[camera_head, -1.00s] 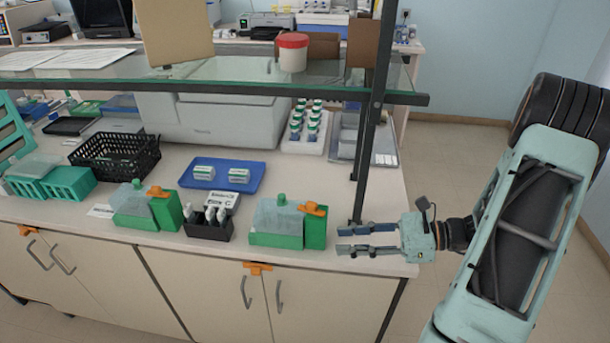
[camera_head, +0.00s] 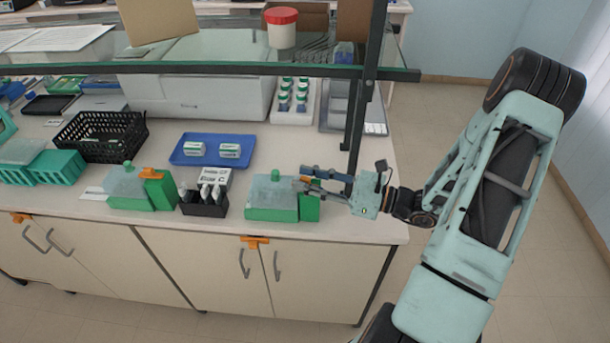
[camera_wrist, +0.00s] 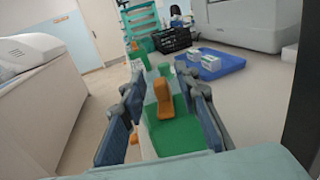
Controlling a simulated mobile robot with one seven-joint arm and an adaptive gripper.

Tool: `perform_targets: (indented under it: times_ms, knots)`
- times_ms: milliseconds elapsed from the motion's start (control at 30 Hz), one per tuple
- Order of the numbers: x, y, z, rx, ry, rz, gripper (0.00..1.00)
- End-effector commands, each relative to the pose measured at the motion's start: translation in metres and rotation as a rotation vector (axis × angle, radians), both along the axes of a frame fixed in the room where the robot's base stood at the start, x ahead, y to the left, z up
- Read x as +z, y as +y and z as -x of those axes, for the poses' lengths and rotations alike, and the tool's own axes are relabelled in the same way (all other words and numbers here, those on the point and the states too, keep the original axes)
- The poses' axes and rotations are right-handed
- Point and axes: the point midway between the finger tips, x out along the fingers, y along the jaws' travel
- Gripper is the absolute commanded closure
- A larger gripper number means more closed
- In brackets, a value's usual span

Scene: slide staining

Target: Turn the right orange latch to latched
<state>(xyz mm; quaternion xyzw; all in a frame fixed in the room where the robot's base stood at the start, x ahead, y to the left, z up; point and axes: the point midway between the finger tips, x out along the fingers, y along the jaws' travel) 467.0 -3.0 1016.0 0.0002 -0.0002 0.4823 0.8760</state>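The right green box (camera_head: 272,197) with a pale grey lid stands near the front right of the bench. Its orange latch (camera_wrist: 164,102) shows on top of the box in the wrist view. In the head view the latch is mostly hidden by my fingers. My gripper (camera_head: 303,180) is over the right end of this box. In the wrist view its two blue-grey fingers (camera_wrist: 163,95) are open, one on each side of the latch, with gaps visible. I cannot tell whether either finger touches it.
A second green box (camera_head: 142,190) with an orange latch stands to the left. A black holder with bottles (camera_head: 203,204) sits between the boxes. A blue tray (camera_head: 180,152) lies behind. A dark shelf post (camera_head: 362,100) stands close behind my gripper, and a glass shelf (camera_head: 220,60) crosses above.

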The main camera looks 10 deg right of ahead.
Motion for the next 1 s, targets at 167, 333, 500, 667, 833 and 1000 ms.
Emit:
perform_targets:
  times_ms: [167, 333, 500, 667, 833, 1000]
  knots:
    - [-0.0003, 0.0069, -0.004, 0.0, 0.001, 0.001, 0.71]
    - [-0.0006, 0.007, -0.0042, 0.0, 0.001, 0.001, 0.71]
    - [-0.0005, 0.0069, -0.0041, 0.0, 0.001, 0.001, 0.84]
    - [-0.0004, 0.0068, -0.0041, 0.0, 0.001, 0.001, 1.0]
    - [-0.0005, 0.0066, -0.0041, 0.002, 0.0, 0.001, 1.0]
    - [-0.0017, 0.0067, -0.0058, 0.074, -0.008, 0.001, 1.0]
